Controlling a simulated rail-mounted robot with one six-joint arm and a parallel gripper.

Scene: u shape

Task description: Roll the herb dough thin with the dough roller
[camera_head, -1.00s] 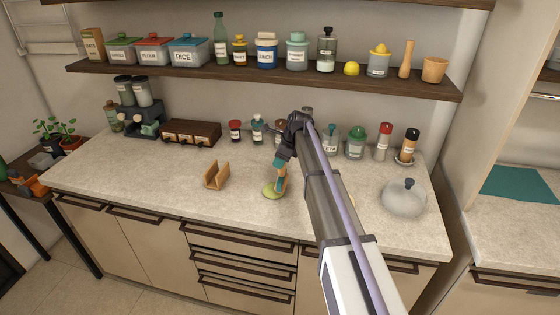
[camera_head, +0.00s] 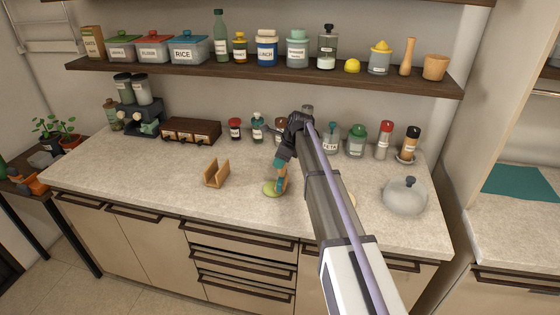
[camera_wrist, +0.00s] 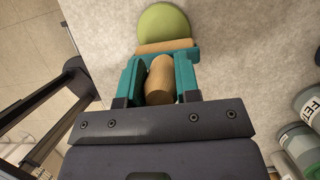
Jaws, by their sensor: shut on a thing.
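My gripper (camera_wrist: 160,80) has teal fingers and is shut on the wooden dough roller (camera_wrist: 160,84), whose handle stands between the fingers. The roller's wooden cross part shows just past the fingertips in the wrist view, at the edge of the green herb dough (camera_wrist: 163,25). In the head view the dough (camera_head: 272,188) lies as a small round on the counter, with my gripper (camera_head: 281,178) just above its right side. Whether the roller presses on the dough or only hovers at it, I cannot tell. My arm hides part of the counter to the right.
A wooden holder (camera_head: 216,174) stands left of the dough on the counter (camera_head: 130,180). A glass lid (camera_head: 404,196) with a dark knob lies at the right. Several jars, a drawer box (camera_head: 190,131) and a grinder (camera_head: 140,118) line the back. The counter's left front is clear.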

